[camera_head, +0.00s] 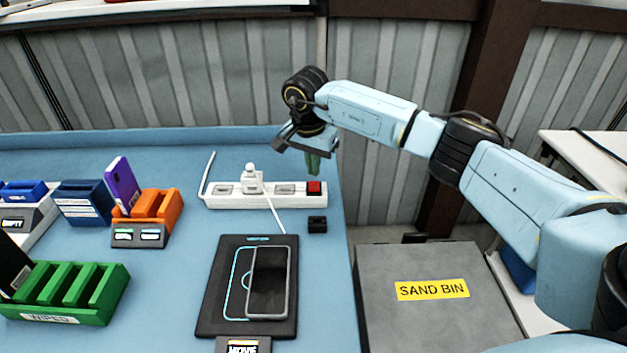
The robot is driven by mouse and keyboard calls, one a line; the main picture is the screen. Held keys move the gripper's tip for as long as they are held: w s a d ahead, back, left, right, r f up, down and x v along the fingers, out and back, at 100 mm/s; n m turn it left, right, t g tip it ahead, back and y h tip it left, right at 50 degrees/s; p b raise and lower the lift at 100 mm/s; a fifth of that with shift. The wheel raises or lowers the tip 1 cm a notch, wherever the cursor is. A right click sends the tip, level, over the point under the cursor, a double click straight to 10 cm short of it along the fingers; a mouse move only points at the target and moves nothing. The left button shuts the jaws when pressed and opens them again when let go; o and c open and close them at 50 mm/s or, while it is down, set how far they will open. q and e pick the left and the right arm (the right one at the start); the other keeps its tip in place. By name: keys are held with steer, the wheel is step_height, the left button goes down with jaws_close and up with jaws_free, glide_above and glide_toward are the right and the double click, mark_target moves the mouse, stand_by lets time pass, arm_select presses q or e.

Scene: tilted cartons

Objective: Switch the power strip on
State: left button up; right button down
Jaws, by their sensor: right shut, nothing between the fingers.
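The white power strip (263,202) lies across the right part of the blue table. A red switch (315,187) sits at its right end, and a white plug (252,179) stands in one of its sockets. I cannot tell the switch's position. My right gripper (313,168) is shut and empty, pointing down just above the red switch. I cannot tell whether its fingertips touch the switch. My left gripper is out of view.
A phone (267,282) lies on a black pad (220,300) in front of the strip. A small black block (317,225) is beside it. Orange (160,207) and green (75,292) racks stand left. A sand bin (400,270) is right of the table.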

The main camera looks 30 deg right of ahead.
mark_target(314, 183)
step_height(314, 183, up, 4)
steer(key=p, duration=0.3)
steer(key=shift+r, duration=0.25)
stand_by(0.4)
